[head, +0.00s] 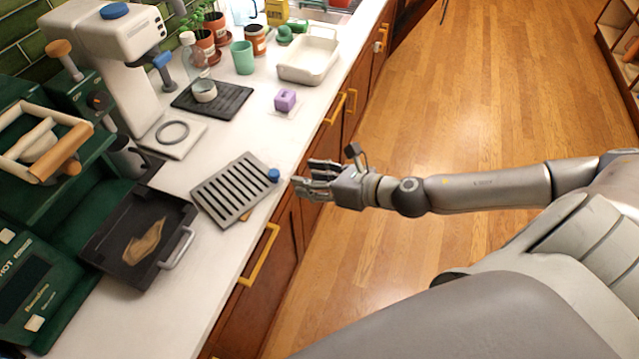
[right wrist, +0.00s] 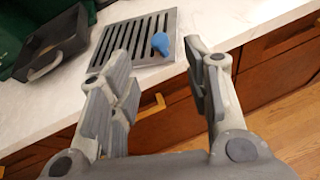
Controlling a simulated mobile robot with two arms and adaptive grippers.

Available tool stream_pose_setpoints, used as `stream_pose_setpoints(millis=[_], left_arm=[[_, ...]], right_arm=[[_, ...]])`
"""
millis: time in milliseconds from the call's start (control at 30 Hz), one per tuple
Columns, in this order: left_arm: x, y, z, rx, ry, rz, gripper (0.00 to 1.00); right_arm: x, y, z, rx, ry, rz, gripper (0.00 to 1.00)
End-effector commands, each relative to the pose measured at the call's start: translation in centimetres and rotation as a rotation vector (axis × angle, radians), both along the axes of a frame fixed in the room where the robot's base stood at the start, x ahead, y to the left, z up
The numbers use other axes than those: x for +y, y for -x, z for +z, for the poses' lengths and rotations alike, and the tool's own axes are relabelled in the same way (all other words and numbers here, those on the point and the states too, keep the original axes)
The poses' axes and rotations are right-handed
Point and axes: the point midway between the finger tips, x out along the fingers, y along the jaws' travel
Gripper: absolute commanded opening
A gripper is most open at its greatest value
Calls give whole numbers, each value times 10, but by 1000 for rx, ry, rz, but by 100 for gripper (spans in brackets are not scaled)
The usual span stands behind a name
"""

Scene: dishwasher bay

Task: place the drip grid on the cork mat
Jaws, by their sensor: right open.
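The drip grid (head: 228,194) is a grey slotted plate with a blue knob (head: 273,175) at its right corner. It lies on the counter near the front edge and also shows in the right wrist view (right wrist: 128,42). My right gripper (head: 296,182) is open and empty, just right of the knob and apart from it by a small gap. In the right wrist view the knob shows between the open fingers (right wrist: 172,60). A small tan edge (head: 245,216) shows below the grid; I cannot tell whether it is the cork mat. My left gripper is out of view.
A black tray (head: 178,209) with a handle and a brown patch inside sits left of the grid. A coffee machine (head: 120,70), dark ribbed mat (head: 235,104), purple block (head: 285,100) and white basin (head: 310,55) stand farther back. The counter front beyond the tray is clear.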

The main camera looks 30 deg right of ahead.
Motion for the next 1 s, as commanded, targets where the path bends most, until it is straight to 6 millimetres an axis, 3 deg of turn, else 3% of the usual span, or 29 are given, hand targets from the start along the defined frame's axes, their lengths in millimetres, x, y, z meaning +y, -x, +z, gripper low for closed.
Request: stream_pose_setpoints(millis=[300,667,767,833,1000], left_arm=[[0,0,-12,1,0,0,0],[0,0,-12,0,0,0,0],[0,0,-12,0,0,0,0],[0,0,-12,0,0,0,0],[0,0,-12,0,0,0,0]], right_arm=[[-9,17,7,1,1,1,45],[-13,15,4,12,-19,-21,45],[-29,2,-17,62,-96,-116,45],[-50,-11,-45,124,-196,-235,45],[-111,-22,-144,322,-548,-639,45]])
